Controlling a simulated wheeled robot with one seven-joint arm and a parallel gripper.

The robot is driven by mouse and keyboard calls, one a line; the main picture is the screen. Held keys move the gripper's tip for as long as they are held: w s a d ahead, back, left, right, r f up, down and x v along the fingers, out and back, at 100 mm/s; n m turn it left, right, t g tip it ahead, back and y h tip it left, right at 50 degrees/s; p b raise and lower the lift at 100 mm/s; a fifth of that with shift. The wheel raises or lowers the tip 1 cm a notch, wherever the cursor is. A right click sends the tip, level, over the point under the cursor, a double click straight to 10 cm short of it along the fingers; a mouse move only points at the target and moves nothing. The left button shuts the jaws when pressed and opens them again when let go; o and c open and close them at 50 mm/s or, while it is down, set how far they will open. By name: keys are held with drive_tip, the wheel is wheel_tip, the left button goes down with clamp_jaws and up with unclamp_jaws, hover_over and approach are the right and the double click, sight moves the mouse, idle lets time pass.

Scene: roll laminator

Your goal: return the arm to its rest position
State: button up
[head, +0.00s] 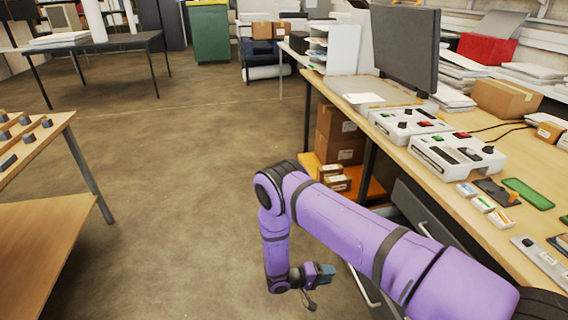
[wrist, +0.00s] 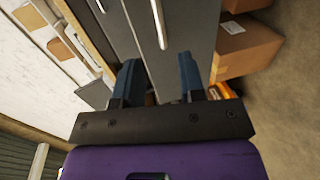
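My purple arm reaches out from the lower right in the head view and bends down at its elbow. My gripper (head: 318,284) hangs low over the floor, in front of the workbench's drawer side. In the wrist view my gripper (wrist: 158,80) shows two dark blue fingers set well apart. Nothing is between them, so it is open and empty. Behind the fingers is a grey drawer front with a pale handle (wrist: 159,24). I cannot tell how close the fingers are to it.
The workbench (head: 455,198) on the right holds two white control boxes (head: 457,152), a monitor (head: 404,45) and small items. Cardboard boxes (head: 338,135) sit on an orange shelf below it. A wooden table (head: 40,170) stands at the left. The floor (head: 175,140) between is clear.

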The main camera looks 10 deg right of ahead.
drive_tip(key=w+d+r+m+g+y, duration=0.15)
drive_tip(key=r+y, duration=0.25)
drive_tip(key=r, duration=1.8)
drive_tip(key=w+d+r+m+g+y, duration=0.1)
drive_tip(key=d+r+g+y, duration=0.2)
drive_tip(key=r, duration=1.8)
drive_tip(key=s+d+r+t+y, duration=0.1)
drive_tip(key=s+r+t+y, duration=0.15)
drive_tip(key=s+r, duration=0.45)
drive_tip(key=s+d+r+t+y, duration=0.1)
drive_tip(key=s+r+y, duration=0.3)
drive_tip(key=r, duration=0.5)
drive_tip(key=s+r+n+t+y, duration=0.1)
drive_tip(key=s+r+t, duration=0.1)
drive_tip(key=s, duration=0.6)
drive_tip(key=s+r+t+y, duration=0.1)
drive_tip(key=s+r+t, duration=0.2)
drive_tip(key=s, duration=0.6)
drive_tip(key=shift+s+r+n, duration=0.15)
drive_tip(key=shift+r+n, duration=0.2)
drive_tip(key=shift+r, duration=0.6)
